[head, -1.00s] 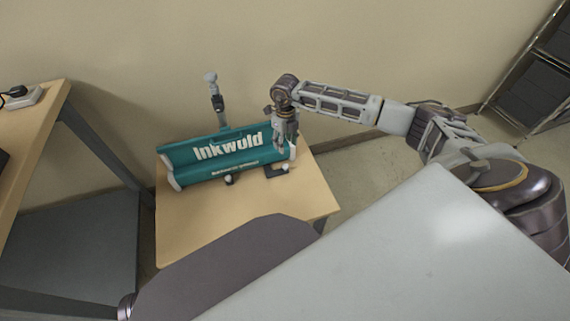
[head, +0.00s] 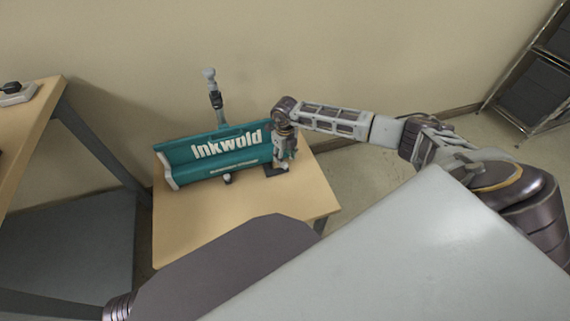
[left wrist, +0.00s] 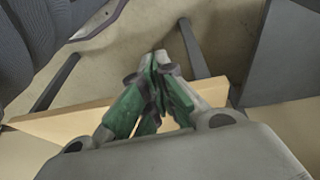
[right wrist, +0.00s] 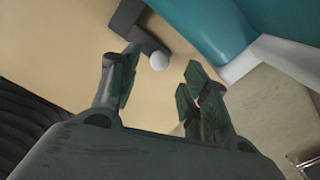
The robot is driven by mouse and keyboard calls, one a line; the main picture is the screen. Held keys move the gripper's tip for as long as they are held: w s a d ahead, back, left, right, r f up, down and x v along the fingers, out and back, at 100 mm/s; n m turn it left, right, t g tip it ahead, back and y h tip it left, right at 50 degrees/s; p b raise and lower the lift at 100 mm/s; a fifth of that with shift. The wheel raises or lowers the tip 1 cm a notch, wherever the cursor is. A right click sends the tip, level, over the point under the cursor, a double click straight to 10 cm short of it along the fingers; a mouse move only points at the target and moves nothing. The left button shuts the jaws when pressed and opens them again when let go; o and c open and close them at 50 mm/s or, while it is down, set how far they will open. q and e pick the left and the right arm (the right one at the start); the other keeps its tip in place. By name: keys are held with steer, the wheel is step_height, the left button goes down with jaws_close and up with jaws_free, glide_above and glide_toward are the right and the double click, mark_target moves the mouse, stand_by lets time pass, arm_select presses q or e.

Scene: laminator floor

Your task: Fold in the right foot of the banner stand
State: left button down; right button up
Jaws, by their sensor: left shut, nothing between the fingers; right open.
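The teal banner stand (head: 205,160) with white lettering and pale end caps sits on a small wooden table. Its right foot (head: 270,169) is a dark piece sticking out at the front, partly hidden by my right gripper (head: 284,163). In the right wrist view the foot (right wrist: 140,29) shows as a dark bent bar with a pale round knob (right wrist: 159,61) at its end. My right gripper (right wrist: 163,74) is open, with the knob in the gap between the fingertips, not clamped. My left gripper (left wrist: 160,62) is shut and empty, away from the stand.
The small table (head: 215,225) is bare at the front. The stand's left foot knob (head: 228,178) shows in front of the stand. An upright post (head: 213,90) rises behind it by the wall. A larger bench (head: 30,115) stands at left and a rack (head: 535,90) at far right.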

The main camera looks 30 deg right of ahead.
step_height(320, 180, down, 3)
steer(key=shift+f+b, duration=0.15)
steer(key=shift+b, duration=0.2)
arm_select(q)
steer(key=shift+d+r+t, duration=0.15)
steer(key=shift+r+t, duration=0.15)
steer(key=shift+r, duration=0.7)
arm_select(e)
steer(key=shift+f, duration=0.55)
arm_select(q)
steer(key=shift+f, duration=0.1)
arm_select(e)
jaws_close()
